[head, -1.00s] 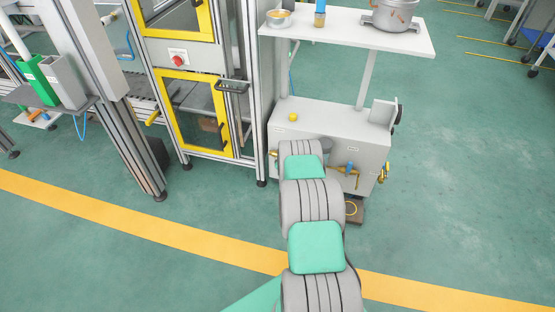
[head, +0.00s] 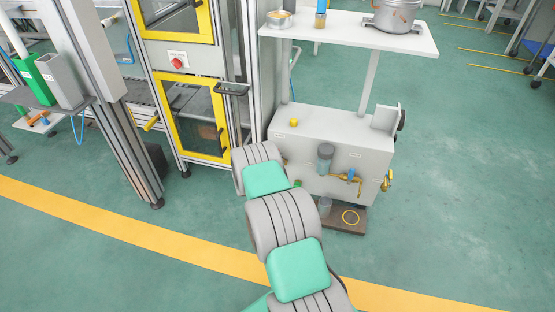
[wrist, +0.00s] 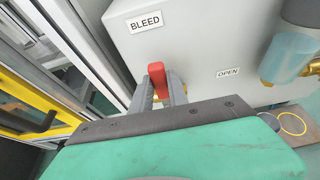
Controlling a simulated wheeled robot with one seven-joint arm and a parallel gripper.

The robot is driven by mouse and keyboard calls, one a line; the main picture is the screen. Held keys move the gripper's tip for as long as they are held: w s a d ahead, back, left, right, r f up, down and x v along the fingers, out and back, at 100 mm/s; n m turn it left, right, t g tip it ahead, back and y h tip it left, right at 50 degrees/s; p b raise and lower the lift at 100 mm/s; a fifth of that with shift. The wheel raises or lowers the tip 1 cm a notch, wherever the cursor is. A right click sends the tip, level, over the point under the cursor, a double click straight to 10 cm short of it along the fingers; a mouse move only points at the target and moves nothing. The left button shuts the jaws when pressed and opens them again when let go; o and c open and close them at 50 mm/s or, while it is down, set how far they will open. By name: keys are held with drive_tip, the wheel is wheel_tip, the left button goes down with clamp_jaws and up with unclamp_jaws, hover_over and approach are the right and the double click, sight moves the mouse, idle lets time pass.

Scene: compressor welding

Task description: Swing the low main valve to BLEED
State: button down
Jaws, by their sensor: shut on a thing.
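The red handle (wrist: 157,76) of the low main valve shows in the wrist view, on the grey cabinet face. It sits below the BLEED label (wrist: 144,22) and left of the OPEN label (wrist: 228,72). My gripper (wrist: 159,82) is shut on this handle, one grey finger on each side. Its visible red end points up in the picture, towards the BLEED side. In the head view my arm covers the gripper and handle at the cabinet's (head: 335,140) left side.
A clear filter bowl (wrist: 288,58) hangs right of the gripper. A blue-handled brass valve (head: 350,175) is on the cabinet front. A brown tray with a yellow ring (head: 350,217) lies below. A yellow-framed machine door (head: 187,78) stands close on the left. Open floor lies right.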

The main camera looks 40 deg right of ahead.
drive_tip(key=shift+w+r, duration=0.1)
drive_tip(key=shift+w, duration=0.1)
idle(0.3)
drive_tip(key=c, duration=1.3)
unclamp_jaws()
drive_tip(key=shift+a, duration=0.1)
drive_tip(key=p+v, duration=0.3)
drive_tip(key=v, duration=0.4)
drive_tip(key=shift+s+a, duration=0.2)
drive_tip(key=shift+a, duration=0.05)
